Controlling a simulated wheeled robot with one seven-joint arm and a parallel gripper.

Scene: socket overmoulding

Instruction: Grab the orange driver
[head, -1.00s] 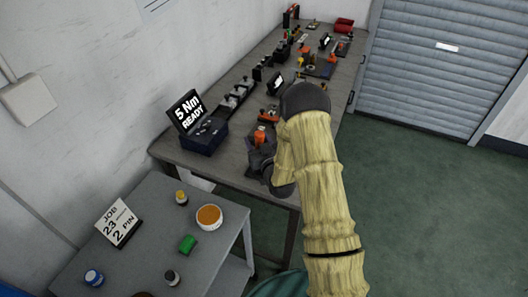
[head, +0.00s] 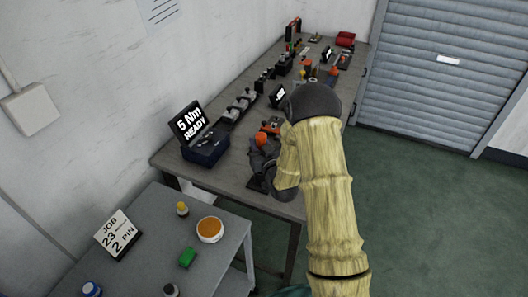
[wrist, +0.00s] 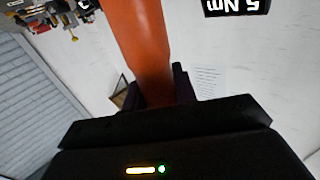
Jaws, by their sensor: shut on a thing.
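The orange driver (wrist: 150,50) fills the upper middle of the wrist view as a long orange cylinder between the jaws. In the head view its orange top (head: 262,140) shows above my gripper (head: 262,163), at the near end of the long bench. My gripper is shut on the driver, and its dark body (wrist: 165,135) spans the bottom of the wrist view. The driver's lower part is hidden by my gripper in the head view. I cannot tell whether the driver's lower end touches anything.
A dark box with a "5 Nm READY" screen (head: 190,119) stands left of my gripper on the bench. Fixtures and small parts line the bench (head: 232,172) behind. A lower grey table (head: 152,218) in front holds a job card (head: 117,233), an orange-filled bowl (head: 209,230) and a green block (head: 187,257).

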